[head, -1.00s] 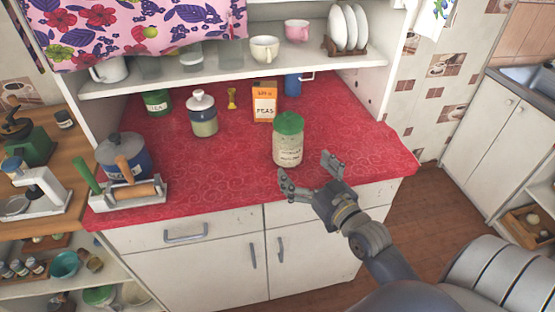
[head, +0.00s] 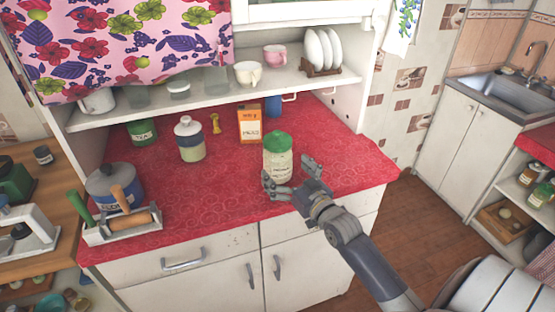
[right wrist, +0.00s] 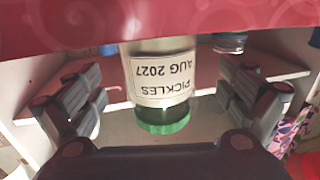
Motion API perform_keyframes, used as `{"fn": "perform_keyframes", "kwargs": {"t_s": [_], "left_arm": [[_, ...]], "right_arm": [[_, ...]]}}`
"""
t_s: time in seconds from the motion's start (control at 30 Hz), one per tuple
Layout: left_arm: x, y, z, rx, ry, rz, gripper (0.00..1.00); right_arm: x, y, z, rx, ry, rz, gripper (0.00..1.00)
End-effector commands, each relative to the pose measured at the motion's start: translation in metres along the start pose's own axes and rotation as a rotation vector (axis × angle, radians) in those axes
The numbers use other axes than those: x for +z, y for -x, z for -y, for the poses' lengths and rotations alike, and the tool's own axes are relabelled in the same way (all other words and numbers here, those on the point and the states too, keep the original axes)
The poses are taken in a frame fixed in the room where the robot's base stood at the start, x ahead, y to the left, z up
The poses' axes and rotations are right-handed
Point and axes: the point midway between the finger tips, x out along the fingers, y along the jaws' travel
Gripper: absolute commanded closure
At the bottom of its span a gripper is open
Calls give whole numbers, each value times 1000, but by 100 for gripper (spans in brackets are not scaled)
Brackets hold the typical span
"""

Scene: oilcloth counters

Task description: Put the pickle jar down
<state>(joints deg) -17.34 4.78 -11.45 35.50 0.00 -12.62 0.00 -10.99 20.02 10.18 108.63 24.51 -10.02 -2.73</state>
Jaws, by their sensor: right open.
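The pickle jar (head: 278,158) stands upright on the red oilcloth counter (head: 230,195), near its front edge. It is clear with a green lid and a label. In the right wrist view the jar (right wrist: 160,85) appears upside down, its label reading PICKLES AUG 2027. My right gripper (head: 292,178) is open just in front of the jar. In the right wrist view its fingers (right wrist: 165,105) are spread on both sides of the jar, with gaps between them and the glass. My left gripper is not in view.
Behind the jar stand an orange box (head: 249,124), a lidded canister (head: 189,140) and a blue mug (head: 273,106). The counter's right end is clear. A shelf (head: 215,94) overhangs the back.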

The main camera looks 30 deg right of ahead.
Motion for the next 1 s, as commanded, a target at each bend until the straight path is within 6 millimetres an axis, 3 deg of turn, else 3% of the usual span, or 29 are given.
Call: {"fn": "perform_keyframes", "kwargs": {"t_s": [0.3,0.63,1.0], "left_arm": [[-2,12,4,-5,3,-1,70],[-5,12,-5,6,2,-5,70],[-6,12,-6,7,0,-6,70]], "right_arm": [[-1,-39,-1,0,0,-1,3],[1,-44,-1,0,0,0,5],[-4,-44,-2,0,1,-10,86]]}}
